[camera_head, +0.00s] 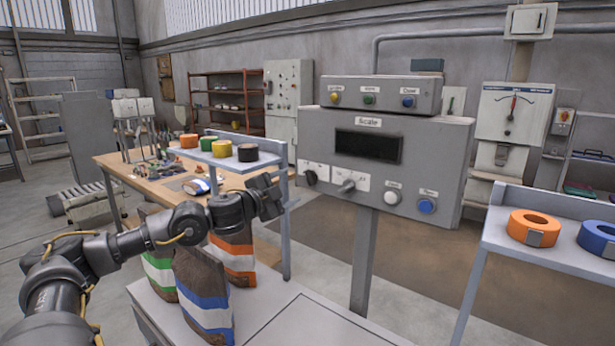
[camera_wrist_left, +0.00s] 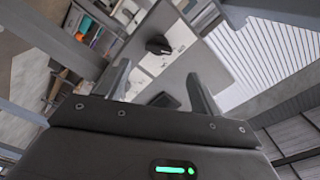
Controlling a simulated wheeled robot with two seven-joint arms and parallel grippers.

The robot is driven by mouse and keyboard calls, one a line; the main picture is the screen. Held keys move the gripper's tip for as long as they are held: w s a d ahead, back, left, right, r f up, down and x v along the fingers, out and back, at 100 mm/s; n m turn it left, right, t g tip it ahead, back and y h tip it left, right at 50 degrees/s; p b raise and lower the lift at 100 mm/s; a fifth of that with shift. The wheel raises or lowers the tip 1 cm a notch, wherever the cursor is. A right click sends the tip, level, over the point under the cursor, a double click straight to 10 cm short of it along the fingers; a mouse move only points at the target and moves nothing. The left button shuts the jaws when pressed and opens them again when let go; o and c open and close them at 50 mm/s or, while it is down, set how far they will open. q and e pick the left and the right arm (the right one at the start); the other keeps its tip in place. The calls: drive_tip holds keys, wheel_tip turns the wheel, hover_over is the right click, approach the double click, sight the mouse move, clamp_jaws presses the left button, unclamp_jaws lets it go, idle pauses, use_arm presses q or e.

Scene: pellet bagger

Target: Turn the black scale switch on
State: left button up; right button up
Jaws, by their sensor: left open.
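The grey scale box (camera_head: 386,165), labelled Scale, stands on a post with a dark display (camera_head: 368,147). The black scale switch (camera_head: 311,177) is a knob at the lower left of its front, on a white label plate. My left gripper (camera_head: 284,190) is open and empty, just left of the switch and apart from it. In the left wrist view the black switch (camera_wrist_left: 158,45) shows beyond the gap between the open fingers (camera_wrist_left: 158,72). Which way the switch is set is too small to tell. My right gripper is not in view.
A grey lever switch (camera_head: 347,186), a white button (camera_head: 392,197) and a blue button (camera_head: 427,206) sit right of the black switch. Striped bags (camera_head: 203,295) stand below my left arm. A shelf with tape rolls (camera_head: 534,228) stands at the right.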

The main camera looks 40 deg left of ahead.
sight(308, 179)
use_arm(q)
drive_tip(key=w+p, duration=0.2)
drive_tip(key=w, duration=0.5)
drive_tip(key=shift+r, duration=0.1)
drive_tip(key=shift+w, duration=0.9)
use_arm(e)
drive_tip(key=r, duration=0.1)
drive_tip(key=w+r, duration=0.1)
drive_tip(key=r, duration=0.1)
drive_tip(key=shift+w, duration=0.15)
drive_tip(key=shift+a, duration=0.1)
